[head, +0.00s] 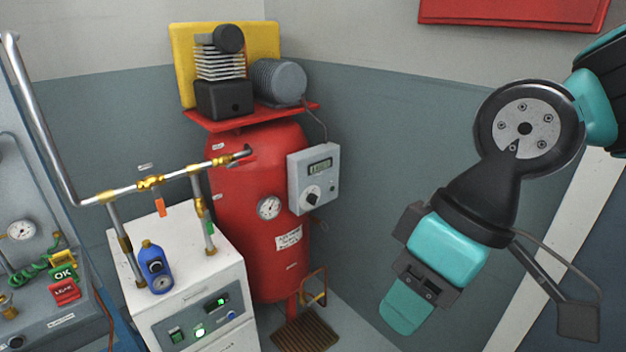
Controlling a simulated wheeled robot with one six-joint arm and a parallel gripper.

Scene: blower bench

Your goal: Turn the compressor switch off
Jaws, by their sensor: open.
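The compressor is a red upright tank (232,180) with a motor and pump on top.
A white cabinet (185,250) with lit buttons stands left of the tank, with a blue bottle (156,268) and brass-fitted piping above it. A grey panel (50,325) with gauges is at far left. Open space lies between my gripper and the control box.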

